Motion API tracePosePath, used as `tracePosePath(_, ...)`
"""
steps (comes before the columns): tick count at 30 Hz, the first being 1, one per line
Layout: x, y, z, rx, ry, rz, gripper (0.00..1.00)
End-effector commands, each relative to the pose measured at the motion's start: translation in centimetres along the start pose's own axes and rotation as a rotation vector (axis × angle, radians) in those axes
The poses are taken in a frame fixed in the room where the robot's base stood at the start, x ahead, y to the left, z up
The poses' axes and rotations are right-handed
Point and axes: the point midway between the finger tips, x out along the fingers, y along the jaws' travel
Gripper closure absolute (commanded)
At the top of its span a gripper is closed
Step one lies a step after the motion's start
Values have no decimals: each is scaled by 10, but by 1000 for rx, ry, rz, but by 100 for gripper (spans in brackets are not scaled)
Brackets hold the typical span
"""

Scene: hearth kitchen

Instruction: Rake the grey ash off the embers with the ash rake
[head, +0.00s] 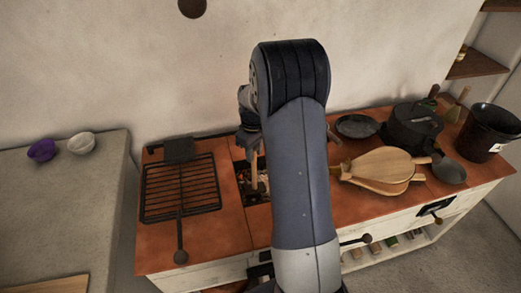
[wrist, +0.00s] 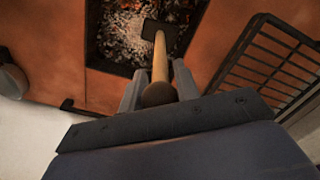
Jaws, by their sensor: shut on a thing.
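The ash rake (wrist: 160,60) has a wooden handle with a round knob and a dark flat head. My gripper (wrist: 157,74) is shut on its handle. In the wrist view the rake head lies over the square fire opening (wrist: 93,40), against the bed of embers; whether it touches them I cannot tell. Grey-white ash (wrist: 122,28) lies among glowing orange embers (wrist: 132,50). In the head view the rake handle (head: 254,168) shows beside my arm, and the embers (head: 263,182) are partly hidden by the arm.
A black grill rack (head: 180,188) lies left of the opening on the terracotta top. Two bowls (head: 82,143) sit on the left counter.

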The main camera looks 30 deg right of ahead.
Motion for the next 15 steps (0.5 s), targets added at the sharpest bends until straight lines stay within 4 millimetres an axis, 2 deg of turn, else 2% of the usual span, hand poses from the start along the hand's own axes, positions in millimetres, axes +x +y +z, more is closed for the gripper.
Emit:
tracePosePath(4, -1, -2, -3, 0, 1, 2, 93)
tracePosePath(15, 0, 11, -19, 0, 2, 2, 93)
